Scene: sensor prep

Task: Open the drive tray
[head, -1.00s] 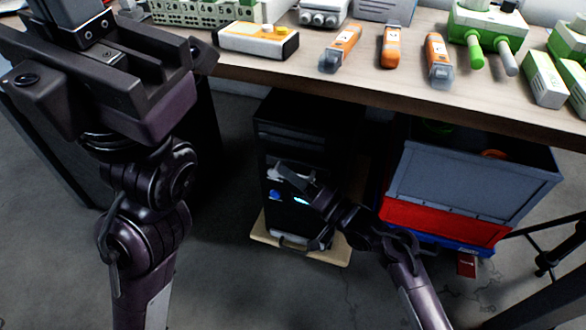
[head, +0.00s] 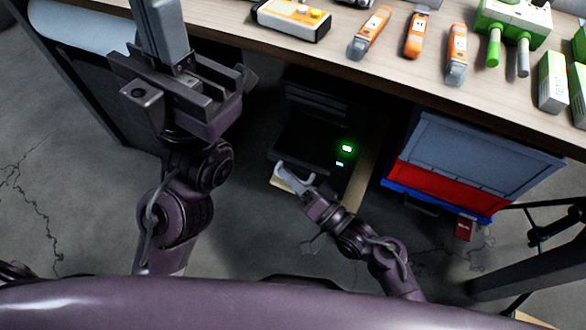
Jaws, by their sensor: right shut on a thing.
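The black computer tower (head: 318,92) stands under the bench. A flat dark panel, which looks like the drive tray (head: 302,142), juts out of its front toward me. A green light and a cyan light glow at its right. My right gripper (head: 291,178) is at the front edge of the tray, low in the middle of the view, and is shut on it. My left gripper (head: 165,45) is raised at the upper left, away from the tower. Its jaw gap does not show clearly.
A blue-grey and red bin (head: 465,150) stands right of the tower. Bare floor lies in front.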

